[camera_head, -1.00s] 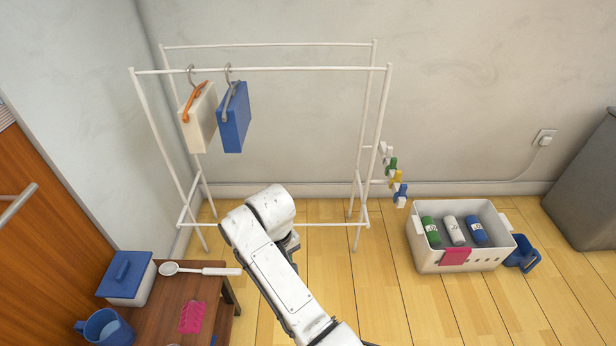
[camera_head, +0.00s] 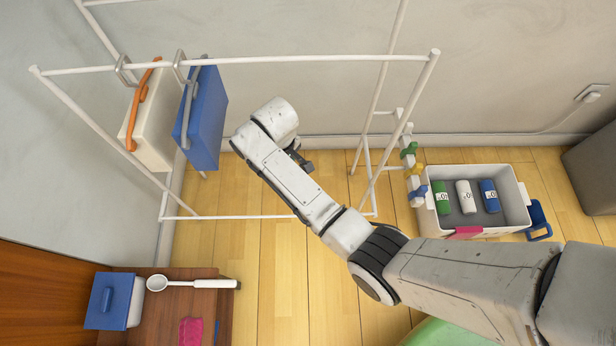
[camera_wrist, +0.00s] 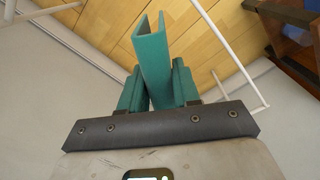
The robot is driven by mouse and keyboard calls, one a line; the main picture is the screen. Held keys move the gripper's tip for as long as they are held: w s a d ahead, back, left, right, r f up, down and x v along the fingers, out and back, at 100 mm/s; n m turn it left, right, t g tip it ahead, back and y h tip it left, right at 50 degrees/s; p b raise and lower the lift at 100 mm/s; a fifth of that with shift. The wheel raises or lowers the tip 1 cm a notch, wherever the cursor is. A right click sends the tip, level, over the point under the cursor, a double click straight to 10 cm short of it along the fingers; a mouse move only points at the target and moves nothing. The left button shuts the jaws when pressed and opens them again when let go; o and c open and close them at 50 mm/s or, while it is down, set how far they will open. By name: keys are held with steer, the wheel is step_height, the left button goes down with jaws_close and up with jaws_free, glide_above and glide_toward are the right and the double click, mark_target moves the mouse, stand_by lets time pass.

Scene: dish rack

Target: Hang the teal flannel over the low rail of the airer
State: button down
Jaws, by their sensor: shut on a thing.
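In the wrist view my gripper (camera_wrist: 157,78) is shut on the teal flannel (camera_wrist: 152,42). The flannel sticks out past the fingertips as a folded, channel-like shape. In the head view my arm's wrist reaches over the white airer, and the flannel and fingers are hidden behind it. The low rail (camera_head: 240,217) of the airer runs across the picture, passing behind my forearm. In the wrist view white airer bars (camera_wrist: 230,57) pass to the right of the flannel and at the upper left, apart from it; I cannot tell which is the low rail.
A cream bag (camera_head: 148,125) and a blue bag (camera_head: 203,120) hang from the upper rail, left of my wrist. Pegs (camera_head: 411,170) hang by the airer's right side. A white crate (camera_head: 510,215) with rolled cloths stands right. A wooden table (camera_head: 160,310) stands front left.

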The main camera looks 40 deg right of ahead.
steer(key=s+f+n+p, duration=0.1)
steer(key=s+n+p, duration=0.6)
steer(key=s+p, duration=0.3)
steer(key=shift+f+p, duration=0.15)
steer(key=shift+p, duration=0.5)
steer(key=shift+s+d, duration=0.1)
steer(key=shift+s, duration=0.05)
step_height(320, 180, down, 5)
steer(key=b, duration=0.3)
steer(key=shift+r, duration=0.2)
steer(key=shift+b, duration=0.4)
steer(key=f+b, duration=0.1)
steer(key=b, duration=0.2)
steer(key=shift+r, duration=0.2)
steer(key=shift+r, duration=0.1)
